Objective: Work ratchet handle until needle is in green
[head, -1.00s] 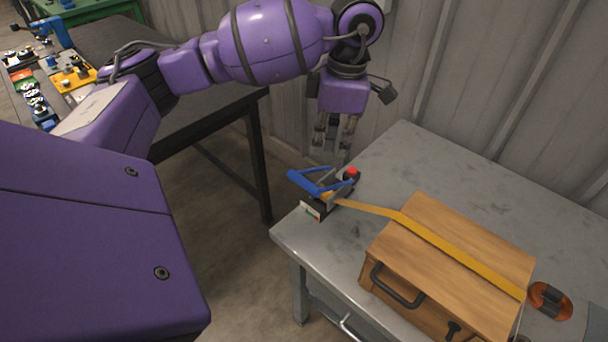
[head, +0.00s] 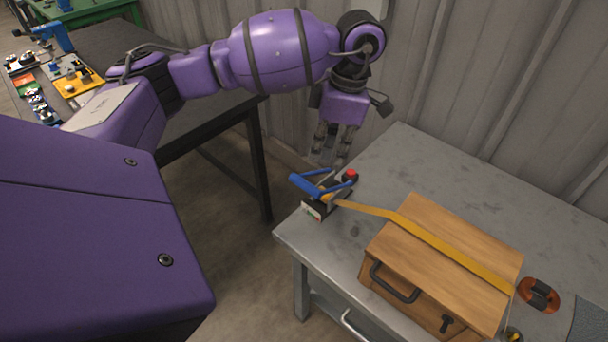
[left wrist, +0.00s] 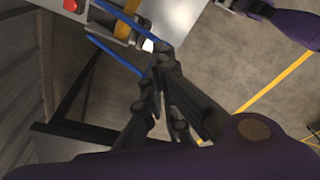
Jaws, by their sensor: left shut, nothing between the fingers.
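The ratchet (head: 325,201) sits at the grey table's left corner, with a blue handle (head: 306,187) raised at an angle and a red button (head: 351,173) beside it. A small gauge plate (head: 312,212) with some colour faces the front; its needle is too small to read. A yellow strap (head: 370,208) runs from the ratchet over a wooden box (head: 440,255). My left gripper (head: 332,160) points down, just behind the ratchet. In the left wrist view its fingers (left wrist: 160,62) are shut and empty, close to the blue handle (left wrist: 118,55); contact cannot be told.
The grey table (head: 400,155) has free room behind the box. An orange and black item (head: 538,294) lies right of the box. A corrugated wall (head: 490,80) stands close behind. A dark table (head: 110,40) with parts is at the upper left.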

